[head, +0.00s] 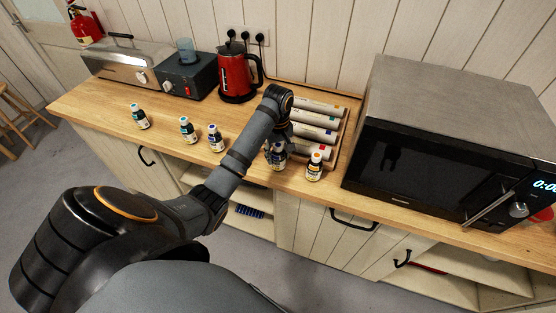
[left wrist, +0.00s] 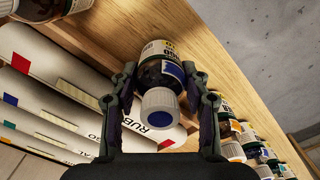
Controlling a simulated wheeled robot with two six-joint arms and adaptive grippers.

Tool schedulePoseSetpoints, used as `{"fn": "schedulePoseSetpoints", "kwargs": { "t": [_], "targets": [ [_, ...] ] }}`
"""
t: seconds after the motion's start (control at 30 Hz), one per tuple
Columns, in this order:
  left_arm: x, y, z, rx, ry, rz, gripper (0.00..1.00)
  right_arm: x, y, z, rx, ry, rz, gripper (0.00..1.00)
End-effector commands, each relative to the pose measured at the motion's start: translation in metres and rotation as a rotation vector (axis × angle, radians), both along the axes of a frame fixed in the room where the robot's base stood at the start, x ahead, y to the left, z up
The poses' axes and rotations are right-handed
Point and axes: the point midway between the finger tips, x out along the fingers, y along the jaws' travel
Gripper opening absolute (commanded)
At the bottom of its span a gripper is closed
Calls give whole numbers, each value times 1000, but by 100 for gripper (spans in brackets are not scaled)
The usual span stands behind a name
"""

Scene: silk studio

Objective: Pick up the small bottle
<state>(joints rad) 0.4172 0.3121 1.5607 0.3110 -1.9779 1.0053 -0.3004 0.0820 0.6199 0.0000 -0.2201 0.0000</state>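Several small dark bottles with pale labels stand on the wooden counter. One bottle with a blue-topped white cap (head: 277,159) stands near the front edge; in the left wrist view this bottle (left wrist: 160,72) lies between the fingers. My left gripper (left wrist: 160,88) is open, with one finger on each side of the bottle, and no clear grip on it shows. In the head view my left gripper (head: 279,136) is largely hidden by its arm. An orange-capped bottle (head: 315,167) stands just to the right. My right gripper is not in view.
A wooden tray (head: 343,140) of white rolls lies behind the bottle. More bottles stand to the left, among them a blue-labelled one (head: 216,139). A red kettle (head: 236,77) stands behind, and a black microwave (head: 440,150) fills the right side.

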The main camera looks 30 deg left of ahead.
Motion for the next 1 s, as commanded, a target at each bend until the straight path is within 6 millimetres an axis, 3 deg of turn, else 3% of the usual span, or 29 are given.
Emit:
{"fn": "schedulePoseSetpoints", "kwargs": {
  "t": [0.03, 0.2, 0.53, 0.7, 0.9, 0.97, 1.0],
  "targets": [
    [0, 0, 0, 0, 0, 0, 33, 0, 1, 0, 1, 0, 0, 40],
    [0, 0, 0, 0, 0, 0, 12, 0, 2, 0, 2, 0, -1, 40],
    [0, 0, 8, 1, -1, 0, 11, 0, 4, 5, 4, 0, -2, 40],
    [0, 0, 38, 1, -2, 1, 11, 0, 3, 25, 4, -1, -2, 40],
    [-34, 14, 87, 6, 2, -1, 11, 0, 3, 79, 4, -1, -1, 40],
    [-47, 20, 102, 9, 3, -1, 11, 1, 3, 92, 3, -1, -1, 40],
    [-56, 24, 100, 11, 3, 0, 11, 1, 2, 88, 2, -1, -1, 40]
  ]
}}
